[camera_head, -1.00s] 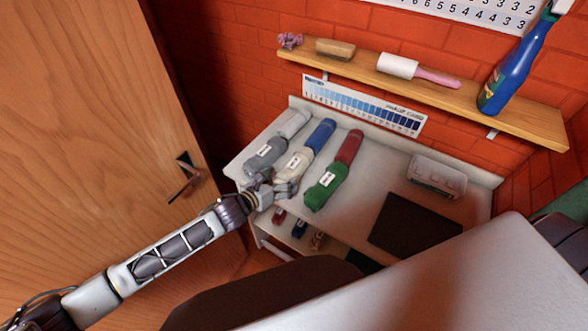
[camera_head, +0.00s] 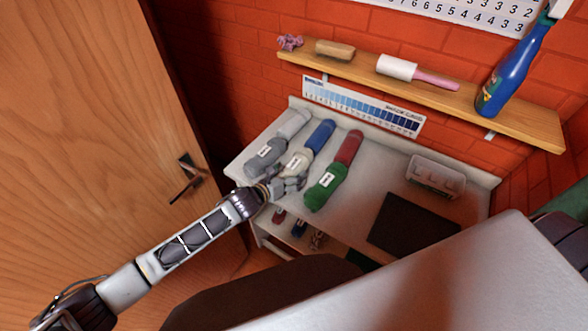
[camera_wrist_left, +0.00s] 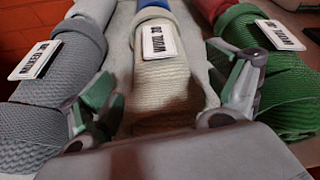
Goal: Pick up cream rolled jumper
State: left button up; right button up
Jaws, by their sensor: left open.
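The cream rolled jumper (camera_head: 297,164) lies on the white table, between a grey roll and a green roll. In the left wrist view the cream jumper (camera_wrist_left: 163,95) has a ribbed knit and a white label, and it lies ahead between my fingers. My left gripper (camera_head: 292,184) is open at the near end of the cream jumper, one finger toward the grey roll and one toward the green. It partly hides the jumper's near end in the head view. In the left wrist view the left gripper (camera_wrist_left: 168,108) spans the roll; I cannot tell whether the fingers touch it. My right gripper is not in view.
The grey roll (camera_head: 262,161) and green roll (camera_head: 321,190) lie close on either side. Blue (camera_head: 320,134), red (camera_head: 350,146) and light grey (camera_head: 293,123) rolls lie behind. A clear box (camera_head: 437,176) and dark mat (camera_head: 415,226) are to the right. A shelf (camera_head: 350,67) hangs above.

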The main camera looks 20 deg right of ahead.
pick_arm(q)
jog(key=shift+d, duration=0.15)
jog(key=shift+c, duration=0.3)
jog(key=shift+w, duration=0.1)
jog(key=c, duration=1.1)
jog(key=shift+r, duration=0.1)
jog(key=shift+r+b, duration=0.45)
jog(key=shift+r, duration=4.45)
jog(key=shift+c, duration=0.2)
